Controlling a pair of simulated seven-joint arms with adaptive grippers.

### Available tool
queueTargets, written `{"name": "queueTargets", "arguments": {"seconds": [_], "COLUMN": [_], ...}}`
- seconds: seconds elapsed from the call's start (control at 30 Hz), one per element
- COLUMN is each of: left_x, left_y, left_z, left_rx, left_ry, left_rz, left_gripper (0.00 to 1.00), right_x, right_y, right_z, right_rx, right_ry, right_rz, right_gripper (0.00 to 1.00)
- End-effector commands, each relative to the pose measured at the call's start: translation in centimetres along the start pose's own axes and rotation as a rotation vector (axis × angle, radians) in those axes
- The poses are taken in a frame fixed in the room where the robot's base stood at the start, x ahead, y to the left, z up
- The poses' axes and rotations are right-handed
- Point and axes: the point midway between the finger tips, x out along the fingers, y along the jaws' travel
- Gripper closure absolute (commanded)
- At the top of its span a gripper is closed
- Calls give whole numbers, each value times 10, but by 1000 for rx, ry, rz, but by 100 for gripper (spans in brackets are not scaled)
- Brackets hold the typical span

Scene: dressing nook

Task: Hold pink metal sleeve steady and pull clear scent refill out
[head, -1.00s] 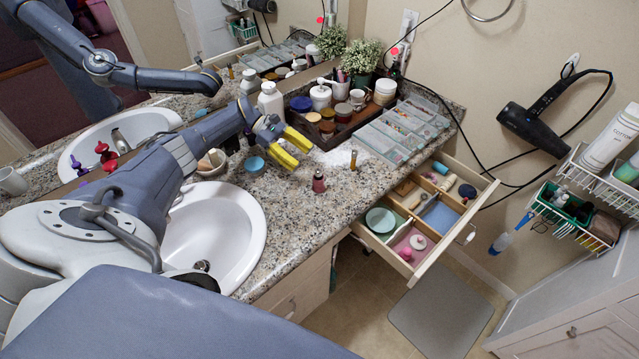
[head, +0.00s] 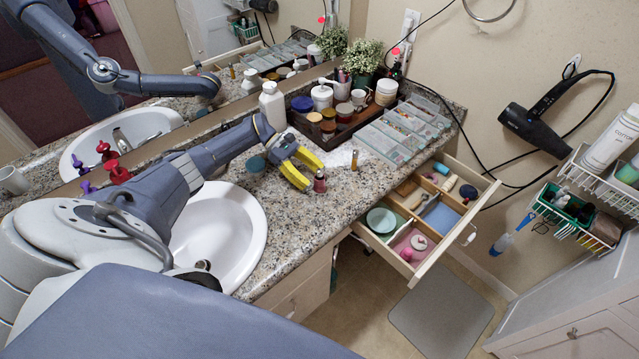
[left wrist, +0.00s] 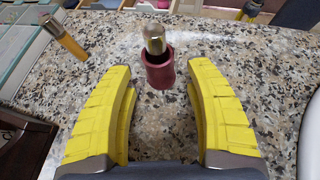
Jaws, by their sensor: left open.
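The pink metal sleeve (head: 320,183) stands upright on the granite counter. In the left wrist view the sleeve (left wrist: 159,73) has a shiny gold-coloured top, seemingly of the refill (left wrist: 154,38), standing out of its mouth; the refill's lower part is hidden inside. My left gripper (head: 311,175) is open, its yellow fingers low over the counter. In the left wrist view its fingertips (left wrist: 158,66) lie either side of the sleeve, with gaps showing on both sides. A dark and yellow part at that view's top right edge looks like my right gripper (left wrist: 250,8); its jaws cannot be made out.
A slim amber vial (head: 354,160) stands just right of the sleeve. A clear compartment organizer (head: 385,140) and a dark tray of jars (head: 335,138) are behind. The sink (head: 225,215) lies left, and an open drawer (head: 440,262) juts out at right.

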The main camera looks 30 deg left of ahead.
Motion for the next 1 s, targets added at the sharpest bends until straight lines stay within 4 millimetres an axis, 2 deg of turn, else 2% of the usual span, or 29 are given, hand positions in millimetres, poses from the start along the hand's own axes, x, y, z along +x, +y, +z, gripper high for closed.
{"name": "queueTargets", "arguments": {"seconds": [0.3,0.77,1.0], "left_x": [21,24,24], "left_y": [0,0,0], "left_z": [0,0,0], "left_rx": [0,-1,-1], "left_ry": [0,-1,-1], "left_rz": [-1,0,0], "left_gripper": [46,45,73], "right_x": [0,0,0], "right_y": [0,-1,-2], "right_z": [0,0,-1], "right_rx": [0,0,1], "right_ry": [0,0,1], "right_rz": [0,-1,-2], "right_gripper": [56,56,56]}}
